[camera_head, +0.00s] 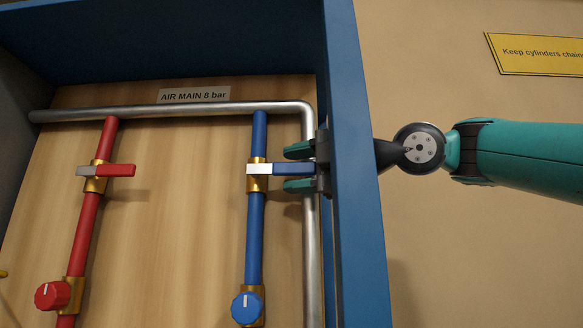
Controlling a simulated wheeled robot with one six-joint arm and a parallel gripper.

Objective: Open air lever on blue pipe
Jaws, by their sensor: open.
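The blue pipe (254,233) runs down from the grey main pipe. A brass valve (257,182) on it carries a lever (290,169) with a blue handle and a pale end. The lever lies crosswise to the pipe, its blue handle pointing right. My gripper (299,168) comes in from the right, with one green finger above the blue handle and one below it. The fingers are apart, with the handle between them; I see gaps on both sides. Part of my gripper and wrist is hidden behind the blue frame post.
A blue cabinet frame post (358,165) stands in front of my wrist. A red pipe (86,230) with a red crosswise lever (120,170) and a red knob (52,295) is at left. A blue knob (246,307) sits lower on the blue pipe. The grey pipe (311,250) drops behind my gripper.

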